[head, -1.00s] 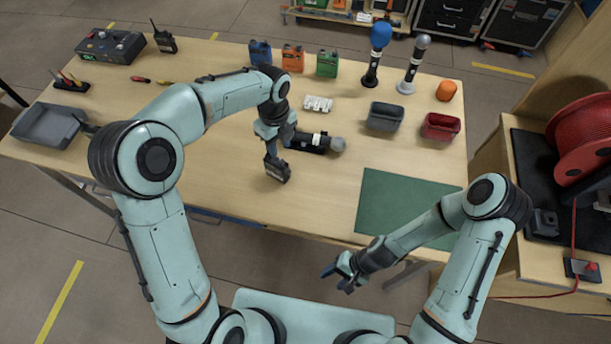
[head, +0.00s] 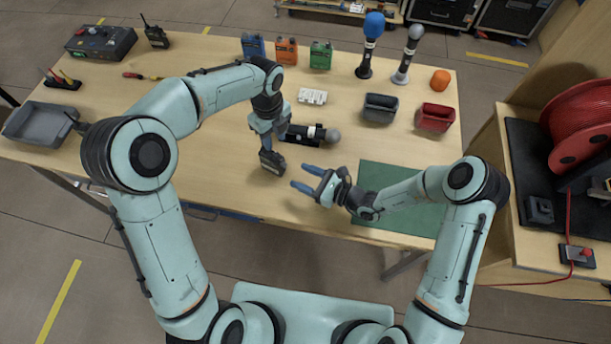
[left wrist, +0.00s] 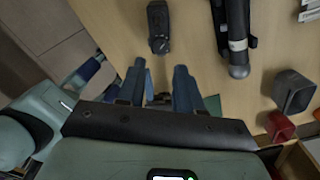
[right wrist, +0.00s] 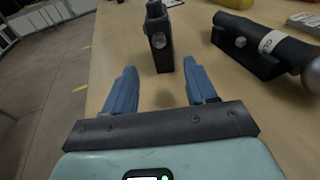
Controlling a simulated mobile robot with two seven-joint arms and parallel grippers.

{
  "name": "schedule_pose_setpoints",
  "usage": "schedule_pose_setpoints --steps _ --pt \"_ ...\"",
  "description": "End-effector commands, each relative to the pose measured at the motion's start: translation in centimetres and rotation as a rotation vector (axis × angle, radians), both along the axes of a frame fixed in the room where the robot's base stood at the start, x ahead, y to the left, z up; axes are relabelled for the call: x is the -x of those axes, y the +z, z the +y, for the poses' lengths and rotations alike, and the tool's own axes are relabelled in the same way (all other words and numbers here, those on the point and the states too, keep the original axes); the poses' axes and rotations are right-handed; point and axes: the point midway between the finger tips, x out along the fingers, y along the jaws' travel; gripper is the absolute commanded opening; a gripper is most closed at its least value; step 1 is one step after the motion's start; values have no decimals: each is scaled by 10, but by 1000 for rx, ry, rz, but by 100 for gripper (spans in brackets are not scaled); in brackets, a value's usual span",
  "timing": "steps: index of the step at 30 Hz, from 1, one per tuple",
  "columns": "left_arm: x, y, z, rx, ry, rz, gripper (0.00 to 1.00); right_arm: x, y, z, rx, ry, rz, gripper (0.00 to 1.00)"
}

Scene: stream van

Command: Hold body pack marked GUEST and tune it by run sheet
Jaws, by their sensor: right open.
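In the right wrist view the pack (right wrist: 160,42) shows a round knob facing me. I cannot make out a run sheet.
A microphone (head: 332,135) lies in a black holder behind the pack. Grey (head: 381,107) and red (head: 436,117) bins stand to the right, near a green mat (head: 385,176). Blue (head: 253,47), orange (head: 286,52) and green (head: 321,55) packs stand at the back. A grey tray (head: 42,124) is left.

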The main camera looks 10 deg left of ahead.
Motion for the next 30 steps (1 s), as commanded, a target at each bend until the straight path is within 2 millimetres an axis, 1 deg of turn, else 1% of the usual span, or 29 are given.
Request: schedule_pose_setpoints --steps 5,24,30 --pt "0 0 0 0 0 0 35 -6 -2 6 -4 -15 8 56" --pt "0 0 0 0 0 0 35 -31 -13 74 -2 -12 8 56" --pt "0 0 0 0 0 0 35 -37 -15 87 -2 -14 9 56"
